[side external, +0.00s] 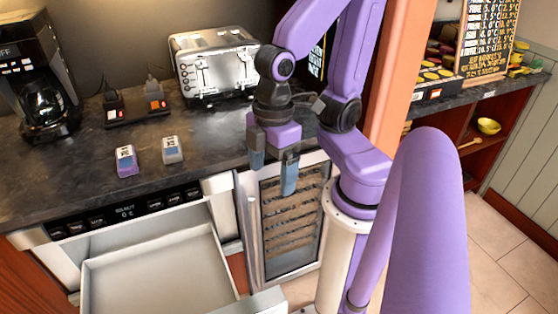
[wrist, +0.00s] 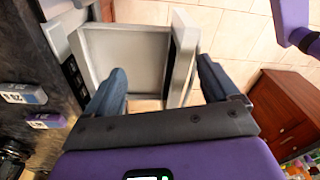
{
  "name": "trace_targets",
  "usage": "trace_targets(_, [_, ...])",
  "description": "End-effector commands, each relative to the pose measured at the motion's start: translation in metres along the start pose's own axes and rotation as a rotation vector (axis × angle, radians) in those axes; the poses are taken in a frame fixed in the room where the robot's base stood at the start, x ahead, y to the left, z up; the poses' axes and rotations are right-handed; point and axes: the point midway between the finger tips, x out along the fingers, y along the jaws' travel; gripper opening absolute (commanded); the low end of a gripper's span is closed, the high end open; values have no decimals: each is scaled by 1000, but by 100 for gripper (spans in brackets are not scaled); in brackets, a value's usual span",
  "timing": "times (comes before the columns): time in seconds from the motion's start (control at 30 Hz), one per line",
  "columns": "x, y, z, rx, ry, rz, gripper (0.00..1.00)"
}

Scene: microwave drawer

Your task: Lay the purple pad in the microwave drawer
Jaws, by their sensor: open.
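The purple pad (side external: 126,161) lies on the dark counter, behind the drawer front panel and left of a second, whitish pad with a blue face. The microwave drawer (side external: 160,268) is pulled open at the lower left, and the part of its inside that shows is empty. The drawer also shows in the wrist view (wrist: 130,60). My gripper (side external: 273,170) is open and empty, right of both pads and near the counter's front edge. In the wrist view, my gripper (wrist: 163,88) has its fingers wide apart.
The whitish pad (side external: 172,150) stands close to the purple pad. A toaster (side external: 213,65), a coffee maker (side external: 42,85) and a black tray-like item (side external: 135,108) stand farther back. A glass-fronted cabinet (side external: 290,225) is below my gripper. Counter around the pads is clear.

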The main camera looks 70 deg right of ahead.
Motion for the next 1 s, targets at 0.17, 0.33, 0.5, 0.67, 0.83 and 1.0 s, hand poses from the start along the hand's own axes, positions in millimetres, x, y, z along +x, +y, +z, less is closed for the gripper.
trace_targets(0.17, [-4, 3, 23, -36, -50, 39, 88])
trace_targets(0.33, [-4, 3, 24, -38, -55, 41, 88])
trace_targets(0.5, [-4, 3, 23, -38, -53, 40, 88])
trace_targets(0.67, [-2, 2, 15, -26, -37, 25, 88])
trace_targets(0.83, [6, -5, -38, 59, 78, -57, 88])
trace_targets(1.0, [15, 0, -127, 232, 278, -138, 88])
